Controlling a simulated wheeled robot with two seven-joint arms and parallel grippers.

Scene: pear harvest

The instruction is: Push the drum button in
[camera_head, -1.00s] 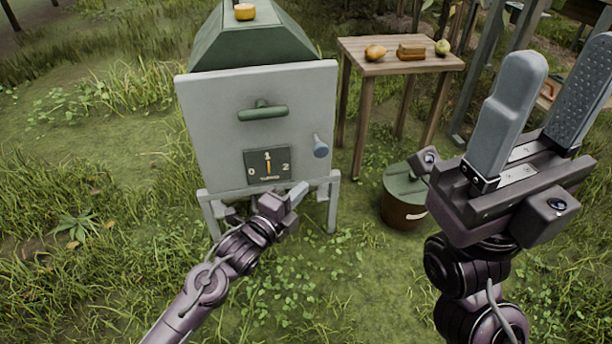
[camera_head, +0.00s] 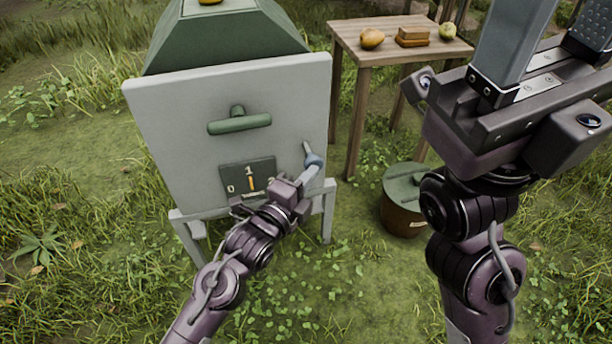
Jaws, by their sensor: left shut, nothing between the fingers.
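The grey cabinet (camera_head: 165,150) with a green top stands left of centre. The blue-grey drum button (camera_head: 315,160) sticks out from the right side of its front on a thin stem. My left gripper (camera_head: 311,170) is shut and empty, and its fingertips are at the button, seemingly touching it; exact contact is hard to tell. My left wrist partly covers the dial plate (camera_head: 246,176), whose orange pointer is near 1. My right gripper (camera_head: 553,40) is raised at the upper right, its fingers wide apart and their tips cut off by the picture edge.
A green handle (camera_head: 239,124) crosses the cabinet front. A wooden table (camera_head: 378,58) behind on the right bears a pear (camera_head: 372,38), a brown block (camera_head: 412,38) and a greenish fruit (camera_head: 447,32). A brown bucket with green lid (camera_head: 403,188) stands on the grass. Grass in front is clear.

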